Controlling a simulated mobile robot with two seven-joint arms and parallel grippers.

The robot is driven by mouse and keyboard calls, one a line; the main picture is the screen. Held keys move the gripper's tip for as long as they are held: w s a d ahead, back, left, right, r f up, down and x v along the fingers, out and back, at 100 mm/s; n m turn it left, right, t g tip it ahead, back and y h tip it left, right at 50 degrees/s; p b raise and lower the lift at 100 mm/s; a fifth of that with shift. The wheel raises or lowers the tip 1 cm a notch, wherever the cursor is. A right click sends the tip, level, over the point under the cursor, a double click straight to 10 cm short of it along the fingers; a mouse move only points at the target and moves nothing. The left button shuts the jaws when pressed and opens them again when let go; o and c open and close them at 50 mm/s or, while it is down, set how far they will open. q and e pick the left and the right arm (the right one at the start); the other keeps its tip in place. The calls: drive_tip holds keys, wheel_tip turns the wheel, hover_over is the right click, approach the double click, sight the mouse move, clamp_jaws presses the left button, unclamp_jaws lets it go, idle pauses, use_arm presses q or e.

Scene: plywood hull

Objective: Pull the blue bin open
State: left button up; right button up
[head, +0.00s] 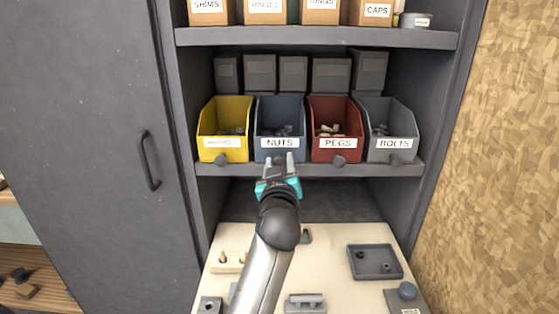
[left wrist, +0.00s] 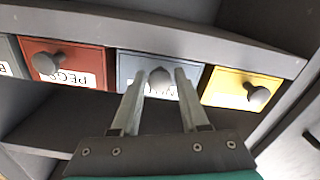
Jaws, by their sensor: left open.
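The blue bin (head: 279,113), labelled NUTS, sits on the middle shelf between the yellow and red bins, with small parts inside. In the left wrist view the blue bin's front (left wrist: 130,66) is seen upside down, its label partly covered by my fingers. Its round grey knob (left wrist: 159,77) shows between the tips of my left gripper (left wrist: 159,74). In the head view my left gripper (head: 283,162) is open in front of the bin's lower front and hides the knob. Whether the fingers touch the knob I cannot tell. My right gripper is not in view.
A yellow bin (head: 224,118), a red PEGS bin (head: 335,115) and a grey BOLTS bin (head: 388,118) share the shelf (head: 230,170). Below is a pale worktop (head: 330,240) with a dark tray (head: 375,247). A grey cabinet door (head: 90,120) stands at left, a chipboard wall (head: 510,160) at right.

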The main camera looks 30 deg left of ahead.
use_arm(q)
clamp_jaws()
idle(0.3)
idle(1.1)
